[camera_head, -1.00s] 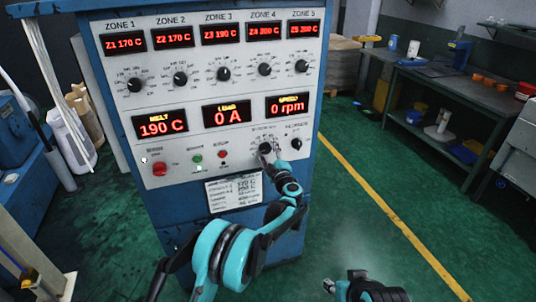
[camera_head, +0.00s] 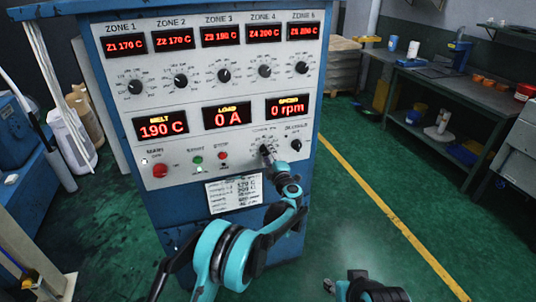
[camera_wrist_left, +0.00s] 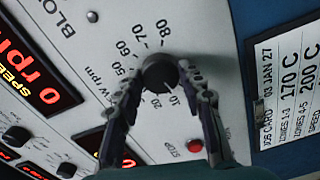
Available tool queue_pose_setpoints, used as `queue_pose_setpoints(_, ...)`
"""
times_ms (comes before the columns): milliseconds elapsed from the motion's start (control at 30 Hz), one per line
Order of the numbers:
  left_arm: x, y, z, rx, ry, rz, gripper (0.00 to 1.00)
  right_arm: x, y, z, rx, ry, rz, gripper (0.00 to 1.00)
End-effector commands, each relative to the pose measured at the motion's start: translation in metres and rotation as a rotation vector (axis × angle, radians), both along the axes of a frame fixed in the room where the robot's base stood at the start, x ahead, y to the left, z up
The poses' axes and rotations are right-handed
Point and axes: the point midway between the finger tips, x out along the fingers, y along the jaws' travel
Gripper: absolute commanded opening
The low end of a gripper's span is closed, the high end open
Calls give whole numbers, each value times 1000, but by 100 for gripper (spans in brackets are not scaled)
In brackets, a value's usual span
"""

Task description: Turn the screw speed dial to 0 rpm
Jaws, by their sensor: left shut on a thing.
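The screw speed dial (camera_head: 265,149) is a black round knob at the lower right of the white control panel. It also shows in the left wrist view (camera_wrist_left: 160,73), ringed by a printed rpm scale running up to 80. My left gripper (camera_head: 267,156) is shut on this knob, with one finger on each side in the wrist view (camera_wrist_left: 160,85). The fingers hide part of the scale, and I cannot read the pointer surely. The speed display (camera_head: 289,106) reads 0 rpm. My right gripper (camera_head: 343,281) is low in the head view, empty, its tips apart.
A smaller black knob (camera_head: 296,146) sits just right of the dial. A red stop button (camera_wrist_left: 195,145) is close to one finger. A job card (camera_head: 233,192) is below. Zone knobs (camera_head: 224,75) line the upper panel.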

Motion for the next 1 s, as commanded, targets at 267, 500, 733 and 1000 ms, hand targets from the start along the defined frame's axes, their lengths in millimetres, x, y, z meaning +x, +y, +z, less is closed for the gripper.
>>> queue_pose_setpoints(267,0,0,0,-152,-48,0,10,0,0,3,0,0,0,40)
queue_pose_setpoints(500,0,0,0,-216,-69,0,10,0,0,3,0,0,0,40)
queue_pose_setpoints(733,0,0,0,-230,-74,0,10,0,0,3,0,0,0,40)
queue_pose_setpoints(1000,0,0,-1,-228,-73,1,52,0,0,3,0,0,0,40)
